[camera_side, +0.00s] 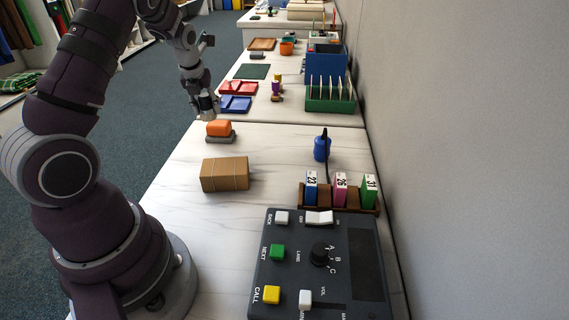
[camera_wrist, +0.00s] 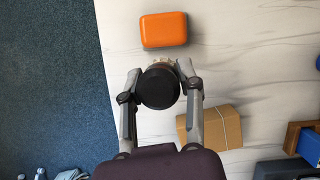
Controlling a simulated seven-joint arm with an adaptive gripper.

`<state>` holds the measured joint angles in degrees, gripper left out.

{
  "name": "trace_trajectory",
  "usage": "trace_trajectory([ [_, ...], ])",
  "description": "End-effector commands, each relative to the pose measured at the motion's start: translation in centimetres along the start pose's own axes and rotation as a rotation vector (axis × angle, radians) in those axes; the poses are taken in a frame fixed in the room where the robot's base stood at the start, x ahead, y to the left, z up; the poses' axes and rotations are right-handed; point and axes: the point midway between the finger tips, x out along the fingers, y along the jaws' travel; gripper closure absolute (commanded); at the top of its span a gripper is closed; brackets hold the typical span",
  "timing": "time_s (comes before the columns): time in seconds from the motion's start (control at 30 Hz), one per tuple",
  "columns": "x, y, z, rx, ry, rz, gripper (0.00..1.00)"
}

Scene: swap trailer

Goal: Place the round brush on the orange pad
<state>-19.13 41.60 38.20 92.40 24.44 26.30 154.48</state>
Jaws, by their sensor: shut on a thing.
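The round brush (camera_wrist: 158,88) shows in the wrist view as a black round knob, with a strip of tan bristles at its upper edge. My gripper (camera_wrist: 160,80) is shut on it, one finger on each side. In the side view my gripper (camera_side: 204,97) holds the brush (camera_side: 208,106) above the table near its left edge. The orange pad (camera_side: 219,128) sits on a grey base just below and slightly right of the brush. In the wrist view the orange pad (camera_wrist: 164,29) lies above the brush, apart from it in the picture.
A cardboard box (camera_side: 225,174) lies nearer the camera. A blue bottle-like thing (camera_side: 321,149), a brown rack of numbered cards (camera_side: 341,197) and a dark control panel (camera_side: 318,268) stand to the right. Trays and a green rack (camera_side: 331,103) are on the table behind.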

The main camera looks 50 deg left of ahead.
Motion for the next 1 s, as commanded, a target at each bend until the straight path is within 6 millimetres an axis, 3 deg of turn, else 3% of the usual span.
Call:
trace_trajectory([
  [0.13,1.5,-0.4,2.6,0.000,0.000,0.002,0.95],
  [0.37,2.3,-0.8,4.3,-0.001,-0.001,0.000,0.95],
  [0.6,5.5,-0.8,3.1,-0.002,0.000,0.000,0.95],
  [0.97,5.9,-0.8,3.0,-0.001,-0.002,0.001,0.95],
  [1.0,5.8,-0.8,3.0,-0.001,-0.002,0.000,0.59],
])
